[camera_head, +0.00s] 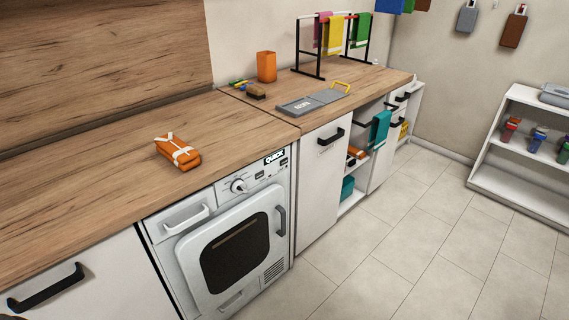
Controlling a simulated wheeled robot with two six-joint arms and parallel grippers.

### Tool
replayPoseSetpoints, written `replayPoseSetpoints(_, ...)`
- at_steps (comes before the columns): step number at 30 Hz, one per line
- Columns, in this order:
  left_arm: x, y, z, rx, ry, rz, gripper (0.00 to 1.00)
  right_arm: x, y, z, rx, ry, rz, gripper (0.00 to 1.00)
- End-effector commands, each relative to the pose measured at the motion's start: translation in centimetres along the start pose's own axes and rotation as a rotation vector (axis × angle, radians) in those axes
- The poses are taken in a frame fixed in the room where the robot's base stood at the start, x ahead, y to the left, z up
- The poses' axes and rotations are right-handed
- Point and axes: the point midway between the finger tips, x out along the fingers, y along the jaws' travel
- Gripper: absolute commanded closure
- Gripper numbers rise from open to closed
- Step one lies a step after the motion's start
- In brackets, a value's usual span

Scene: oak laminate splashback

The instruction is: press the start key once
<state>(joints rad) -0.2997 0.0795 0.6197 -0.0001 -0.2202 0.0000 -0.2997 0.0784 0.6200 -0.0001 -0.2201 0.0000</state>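A white front-loading machine (190,240) stands under the wooden counter, its dark-windowed door shut. Its control panel has a round knob (238,186), a display reading "QUICK" (274,157) and a few small dark marks or keys (259,175) between and below them. The keys are too small to tell which one is the start key. Neither of my grippers is in view.
An orange strapped bundle (178,152) lies on the wooden counter (90,190) above the machine. Farther along are an orange container (266,67), a grey board (313,100) and a towel rack (320,45). The tiled floor (400,250) in front is clear.

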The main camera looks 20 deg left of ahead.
Motion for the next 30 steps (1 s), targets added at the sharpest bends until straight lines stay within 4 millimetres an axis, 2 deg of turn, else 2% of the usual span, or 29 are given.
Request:
replayPoseSetpoints(5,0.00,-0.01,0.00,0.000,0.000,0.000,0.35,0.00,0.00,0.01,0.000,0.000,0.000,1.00)
replayPoseSetpoints(20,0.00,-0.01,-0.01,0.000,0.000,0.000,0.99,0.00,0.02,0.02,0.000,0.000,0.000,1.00)
replayPoseSetpoints(30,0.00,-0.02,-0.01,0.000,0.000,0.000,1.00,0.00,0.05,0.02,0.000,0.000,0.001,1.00)
